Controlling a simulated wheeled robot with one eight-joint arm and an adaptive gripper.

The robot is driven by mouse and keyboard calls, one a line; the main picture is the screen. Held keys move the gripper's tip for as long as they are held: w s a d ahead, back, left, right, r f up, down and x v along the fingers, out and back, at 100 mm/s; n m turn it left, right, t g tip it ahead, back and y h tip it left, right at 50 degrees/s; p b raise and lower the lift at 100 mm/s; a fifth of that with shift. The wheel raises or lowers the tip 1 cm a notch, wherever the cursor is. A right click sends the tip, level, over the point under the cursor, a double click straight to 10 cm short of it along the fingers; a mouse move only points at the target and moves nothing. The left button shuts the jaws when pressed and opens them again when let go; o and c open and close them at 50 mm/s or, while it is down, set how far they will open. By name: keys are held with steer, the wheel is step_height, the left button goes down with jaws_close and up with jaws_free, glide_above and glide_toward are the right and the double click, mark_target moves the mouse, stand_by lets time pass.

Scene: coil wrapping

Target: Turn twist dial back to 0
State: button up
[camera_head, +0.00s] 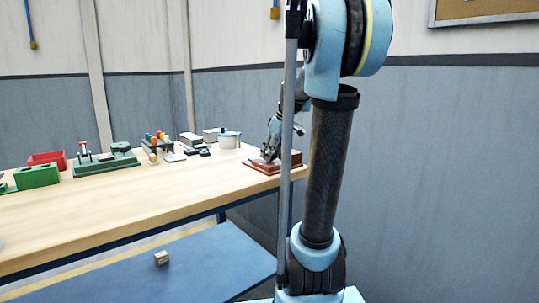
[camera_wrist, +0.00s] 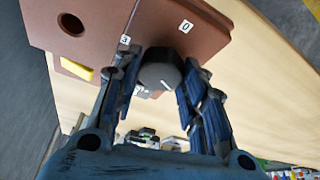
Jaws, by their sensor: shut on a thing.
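The twist dial is a dark round knob (camera_wrist: 160,74) on a reddish-brown board (camera_wrist: 90,22), seen in the wrist view. Small white labels reading 3 (camera_wrist: 125,39) and 0 (camera_wrist: 186,26) sit on the board beside it. My gripper (camera_wrist: 160,82) has its two blue-black fingers closed on either side of the knob. The pointer's exact setting is hard to tell. In the head view my gripper (camera_head: 271,146) is low over the brown board (camera_head: 262,166) at the right end of the table, and the knob is hidden there.
The wooden table (camera_head: 130,205) carries a red bin (camera_head: 46,158), green blocks (camera_head: 37,176), a green fixture (camera_head: 105,162), a tool rack and a white pot (camera_head: 229,140). A yellow piece (camera_wrist: 76,69) lies by the board's hole. A small wooden block (camera_head: 161,258) rests on the lower blue shelf.

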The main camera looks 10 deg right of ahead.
steer(key=n+g, duration=0.1)
steer(key=n, duration=0.2)
steer(key=n+g+y, duration=0.1)
steer(key=n, duration=0.2)
steer(key=shift+w+d+n, duration=0.15)
steer(key=shift+w+n, duration=0.05)
steer(key=shift+n, duration=0.1)
steer(key=n+g, duration=0.2)
steer(key=n, duration=0.3)
steer(key=shift+w, duration=0.15)
steer(key=n+g, duration=0.1)
steer(key=n, duration=0.2)
steer(key=n+g+h, duration=0.1)
steer(key=n, duration=0.1)
steer(key=shift+w+n, duration=0.15)
steer(key=shift+n, duration=0.25)
steer(key=n, duration=0.2)
steer(key=n+g+h, duration=0.1)
steer(key=n, duration=0.1)
steer(key=n+h, duration=0.1)
steer(key=n, duration=0.1)
steer(key=shift+a, duration=0.25)
steer(key=shift+n, duration=0.3)
steer(key=o, duration=0.8)
steer(key=shift+g, duration=0.3)
steer(key=shift+c, duration=0.2)
steer(key=v, duration=1.2)
steer(key=shift+a, duration=0.15)
